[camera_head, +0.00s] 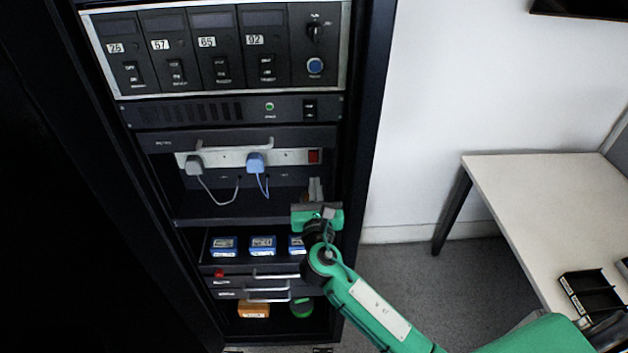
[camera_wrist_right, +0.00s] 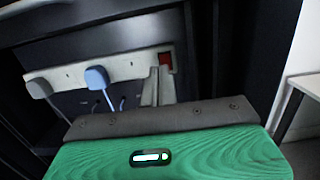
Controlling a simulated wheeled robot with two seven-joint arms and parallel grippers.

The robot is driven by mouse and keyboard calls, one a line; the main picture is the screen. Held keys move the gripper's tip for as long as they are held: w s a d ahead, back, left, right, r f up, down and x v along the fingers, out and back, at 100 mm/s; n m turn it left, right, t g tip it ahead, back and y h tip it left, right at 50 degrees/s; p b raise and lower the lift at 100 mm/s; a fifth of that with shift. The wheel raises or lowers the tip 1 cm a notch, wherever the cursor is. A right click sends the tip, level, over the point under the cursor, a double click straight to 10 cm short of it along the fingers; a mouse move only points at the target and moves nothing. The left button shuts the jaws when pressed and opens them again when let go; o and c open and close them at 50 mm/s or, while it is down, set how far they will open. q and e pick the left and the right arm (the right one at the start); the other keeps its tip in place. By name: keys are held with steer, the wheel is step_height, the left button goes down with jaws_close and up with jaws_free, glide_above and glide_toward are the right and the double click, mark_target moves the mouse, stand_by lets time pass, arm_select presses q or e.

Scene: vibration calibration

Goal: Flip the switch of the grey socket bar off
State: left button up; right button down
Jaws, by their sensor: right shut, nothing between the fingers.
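The grey socket bar (camera_head: 233,158) is mounted across a bay of the black rack in the head view. It also shows in the right wrist view (camera_wrist_right: 132,66). Its red switch (camera_head: 314,157) is at the right end, and in the right wrist view the switch (camera_wrist_right: 166,61) is just above the fingers. A grey plug (camera_head: 194,165) and a blue plug (camera_head: 255,163) sit in the bar with cables hanging. My right gripper (camera_head: 316,184) is shut and empty, its fingertips pointing up just below the switch; whether they touch it I cannot tell. My left gripper is out of view.
A handle (camera_head: 233,144) runs above the bar. Higher up are a panel with a green light (camera_head: 269,106) and numbered modules (camera_head: 206,58). Blue boxes (camera_head: 262,246) stand on the shelf below. A table (camera_head: 540,190) with a black tray (camera_head: 590,295) stands right, with clear floor between.

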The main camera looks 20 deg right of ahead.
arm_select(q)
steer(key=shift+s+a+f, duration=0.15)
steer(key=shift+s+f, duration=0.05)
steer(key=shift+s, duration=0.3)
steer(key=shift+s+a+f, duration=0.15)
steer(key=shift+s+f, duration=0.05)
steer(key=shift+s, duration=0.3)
arm_select(e)
steer(key=shift+r+v, duration=0.15)
steer(key=shift+v, duration=0.45)
steer(key=shift+r+v, duration=0.15)
steer(key=shift+v, duration=0.45)
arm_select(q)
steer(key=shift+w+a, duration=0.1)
